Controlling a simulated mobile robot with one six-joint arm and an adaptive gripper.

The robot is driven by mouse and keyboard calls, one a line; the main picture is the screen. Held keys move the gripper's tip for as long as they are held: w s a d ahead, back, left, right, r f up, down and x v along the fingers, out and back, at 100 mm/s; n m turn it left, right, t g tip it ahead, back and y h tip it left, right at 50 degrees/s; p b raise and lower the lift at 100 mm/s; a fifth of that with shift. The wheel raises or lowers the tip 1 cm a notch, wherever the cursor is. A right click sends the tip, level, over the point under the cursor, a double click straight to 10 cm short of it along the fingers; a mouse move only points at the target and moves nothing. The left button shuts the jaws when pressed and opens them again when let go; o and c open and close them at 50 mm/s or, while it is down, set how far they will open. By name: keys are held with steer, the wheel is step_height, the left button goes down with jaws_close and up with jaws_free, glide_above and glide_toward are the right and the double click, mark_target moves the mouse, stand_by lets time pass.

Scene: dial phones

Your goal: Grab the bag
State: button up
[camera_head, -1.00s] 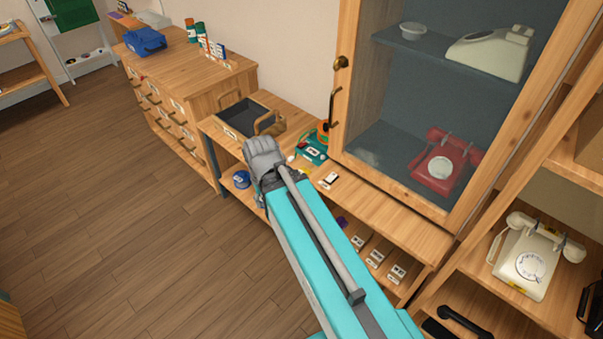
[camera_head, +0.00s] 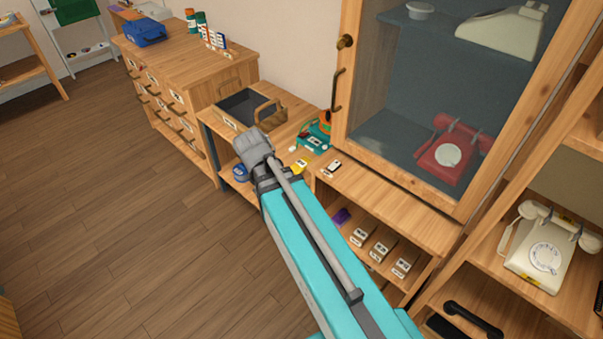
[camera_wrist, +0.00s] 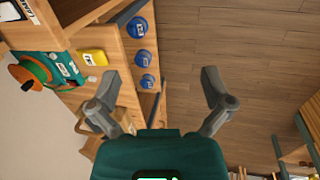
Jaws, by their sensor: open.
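A blue bag (camera_head: 145,32) lies on top of the wooden drawer cabinet at the upper left of the head view. I do not make it out in the wrist view. My gripper (camera_wrist: 160,85) is open with its two grey fingers spread wide and nothing between them. In the head view my arm reaches up from the bottom, and its grey wrist is in front of the low wooden bench, to the right of and nearer than the bag. The fingers are hidden there.
The drawer cabinet (camera_head: 190,62) also holds several small canisters and boxes. A glass cabinet with a red phone (camera_head: 448,152) is at right. The floor (camera_head: 110,230) at left is clear.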

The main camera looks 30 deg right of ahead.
steer(key=w+d+f+n+t+h+b, duration=0.2)
steer(key=w+d+f+n+h+b, duration=0.35)
steer(key=w+f+n+b, duration=0.5)
steer(key=n+t+h+b, duration=0.2)
steer(key=n+h+b, duration=0.45)
steer(key=b, duration=0.85)
glide_toward(295, 168)
steer(key=shift+s+a+r+n+y, duration=0.1)
steer(key=shift+a+r+n+y, duration=0.2)
steer(key=shift+r+y, duration=0.25)
steer(key=shift+s+a+r+n+y, duration=0.15)
steer(key=shift+r+n+y, duration=0.3)
steer(key=shift+r, duration=0.1)
steer(key=shift+d, duration=0.1)
steer(key=b+x, duration=0.3)
steer(key=x, duration=0.4)
steer(key=shift+w+d+f, duration=0.15)
steer(key=shift+d+f, duration=0.05)
steer(key=shift+w+d+f, duration=0.1)
steer(key=shift+d, duration=0.3)
steer(key=shift+b+x, duration=1.35)
steer(key=shift+x, duration=1.3)
